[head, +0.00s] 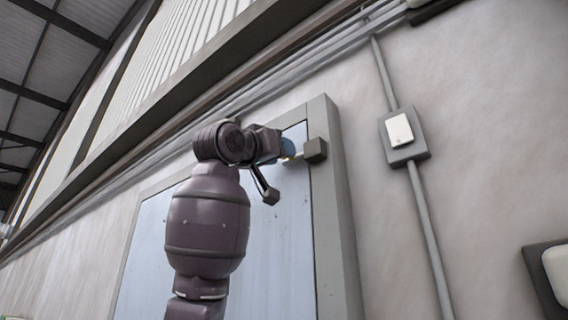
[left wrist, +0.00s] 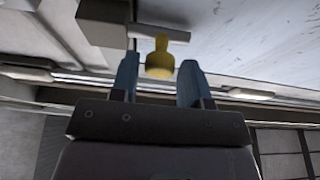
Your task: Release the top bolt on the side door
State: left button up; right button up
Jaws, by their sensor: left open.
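The pale blue side door (head: 150,255) stands in a grey frame on the wall. The top bolt's grey bar (left wrist: 163,33) runs into a square block (head: 315,150) at the door's upper right edge. The block also shows in the left wrist view (left wrist: 103,20). A yellow knob (left wrist: 160,58) sticks out from the bar. My left gripper (head: 287,148) is at the bolt, its two blue fingers open, one on each side of the knob. Gaps show between the knob and both fingers. In the head view the gripper hides most of the bolt. My right gripper is not in view.
A grey switch box (head: 404,136) with a conduit is on the wall right of the door. Another dark-framed box (head: 548,280) is at the lower right. A dark rod with a small block (head: 268,194) shows below my gripper; I cannot tell what it belongs to.

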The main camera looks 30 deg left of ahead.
pick_arm(q)
jog(key=shift+x, duration=0.8)
jog(key=shift+w+r+p, duration=0.1)
jog(key=shift+w+p, duration=0.15)
jog(key=shift+p, duration=0.05)
jog(key=shift+s, duration=0.1)
jog(key=shift+c, duration=0.3)
